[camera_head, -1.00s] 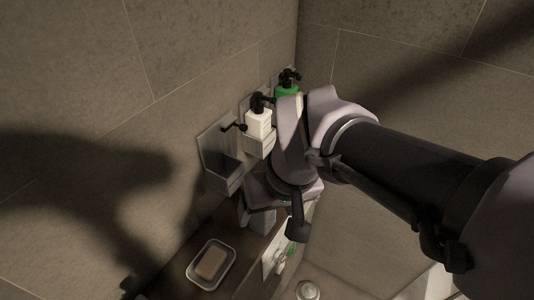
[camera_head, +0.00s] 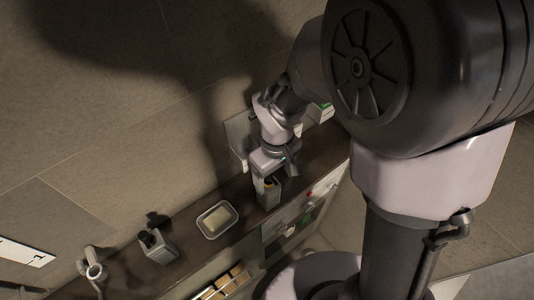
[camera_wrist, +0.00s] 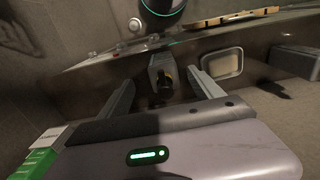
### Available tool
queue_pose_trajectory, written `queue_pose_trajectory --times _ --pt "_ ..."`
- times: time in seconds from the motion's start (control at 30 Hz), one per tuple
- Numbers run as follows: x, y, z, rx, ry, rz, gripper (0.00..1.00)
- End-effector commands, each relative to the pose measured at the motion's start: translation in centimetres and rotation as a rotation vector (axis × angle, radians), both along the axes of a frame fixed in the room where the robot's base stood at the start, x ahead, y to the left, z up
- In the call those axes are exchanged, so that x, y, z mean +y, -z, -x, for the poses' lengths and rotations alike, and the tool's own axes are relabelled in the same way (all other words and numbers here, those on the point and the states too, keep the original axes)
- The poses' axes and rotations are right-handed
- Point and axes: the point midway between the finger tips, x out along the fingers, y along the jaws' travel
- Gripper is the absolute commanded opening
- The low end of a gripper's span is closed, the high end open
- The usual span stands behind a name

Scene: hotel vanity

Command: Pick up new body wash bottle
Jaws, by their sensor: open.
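A grey bottle with a black pump top (camera_head: 270,190) stands on the dark counter (camera_head: 190,218), just below my gripper (camera_head: 268,168) in the head view. In the wrist view the same bottle (camera_wrist: 161,68) shows between the two open fingers of my gripper (camera_wrist: 161,82), with its pump toward the camera. The fingers are apart, and I see no contact with it. A second grey bottle with a dark pump (camera_head: 158,246) stands farther left on the counter; it looks like the dark shape at right in the wrist view (camera_wrist: 298,62). No label tells me which is the new body wash.
A soap dish with a pale bar (camera_head: 217,220) sits left of the nearer bottle. A wall holder (camera_head: 238,138) is partly hidden behind my arm. A shelf with folded items (camera_head: 225,284) lies below the counter.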

Motion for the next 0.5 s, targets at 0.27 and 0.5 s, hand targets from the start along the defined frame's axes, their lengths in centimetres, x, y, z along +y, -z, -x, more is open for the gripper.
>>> queue_pose_trajectory --times 0.27,0.5 --pt "0.4 4.5 0.1 0.002 0.000 0.000 0.75" --pt "0.4 4.5 0.1 0.001 0.000 0.001 0.68"
